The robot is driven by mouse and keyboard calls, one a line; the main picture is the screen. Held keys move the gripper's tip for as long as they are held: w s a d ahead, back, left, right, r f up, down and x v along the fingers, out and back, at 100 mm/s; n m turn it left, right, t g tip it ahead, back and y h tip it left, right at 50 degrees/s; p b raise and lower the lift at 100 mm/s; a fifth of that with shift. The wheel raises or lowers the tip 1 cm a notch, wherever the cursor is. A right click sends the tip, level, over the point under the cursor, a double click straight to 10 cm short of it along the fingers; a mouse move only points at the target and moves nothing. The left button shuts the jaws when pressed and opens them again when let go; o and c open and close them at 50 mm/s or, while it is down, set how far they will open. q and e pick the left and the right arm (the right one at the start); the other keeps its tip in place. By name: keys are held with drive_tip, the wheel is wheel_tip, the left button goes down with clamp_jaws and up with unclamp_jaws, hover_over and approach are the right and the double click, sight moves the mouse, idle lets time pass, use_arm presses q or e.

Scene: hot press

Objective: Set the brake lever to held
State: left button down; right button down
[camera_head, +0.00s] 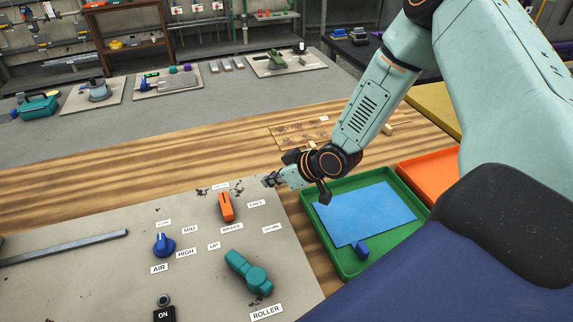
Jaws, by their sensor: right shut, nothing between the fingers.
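The brake lever (226,206) is an orange handle on the grey panel, above the label BRAKE (232,228). It points up and slightly left, toward a label at its top that is partly hard to read. The label FREE (256,204) is to its right. My right gripper (270,181) is shut and empty, up and to the right of the lever and apart from it. My left gripper is not in view.
On the panel (95,285) are a blue AIR knob (164,245), a teal ROLLER lever (249,272) and a black ON switch (164,311). A green tray (291,206) with a blue sheet (365,214) lies right of the panel. An orange tray (425,172) is beyond it.

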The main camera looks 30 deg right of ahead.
drive_tip(key=shift+d+r+p, duration=0.2)
drive_tip(key=shift+d+r, duration=0.2)
drive_tip(key=shift+r, duration=0.2)
drive_tip(key=shift+d+r+p, duration=0.15)
drive_tip(key=shift+d+r, duration=0.25)
drive_tip(key=shift+r, duration=0.2)
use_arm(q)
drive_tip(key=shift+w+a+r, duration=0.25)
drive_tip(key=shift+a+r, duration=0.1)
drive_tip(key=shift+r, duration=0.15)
use_arm(e)
drive_tip(key=shift+s+d+r, duration=0.2)
drive_tip(key=shift+d+r, duration=0.1)
drive_tip(key=shift+d, duration=0.25)
drive_tip(key=shift+d, duration=0.1)
